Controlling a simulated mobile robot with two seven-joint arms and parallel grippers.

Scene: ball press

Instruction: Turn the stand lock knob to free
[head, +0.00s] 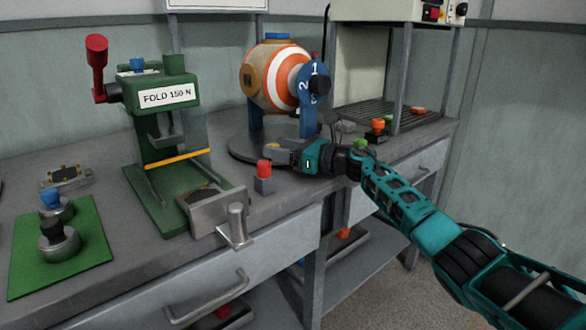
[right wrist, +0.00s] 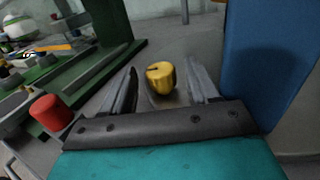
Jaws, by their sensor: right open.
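The stand lock knob is a yellow round knob (right wrist: 160,78) with a dark slot-like mark on its top. It also shows small in the head view (head: 272,146), at the front of the stand's dark round base (head: 240,148). The stand has blue posts (head: 306,122) and carries an orange-and-white striped ball (head: 278,78). My right gripper (head: 279,151) is low over the front of the base. In the right wrist view its fingers (right wrist: 161,72) are open, one on each side of the knob, with visible gaps. My left gripper is out of view.
A red-topped button block (head: 264,178) stands just in front of my right gripper. The green press (head: 165,130) is to the left. A green mat with weights (head: 85,255) lies at the front left. A rack with shelf (head: 385,112) stands at the right.

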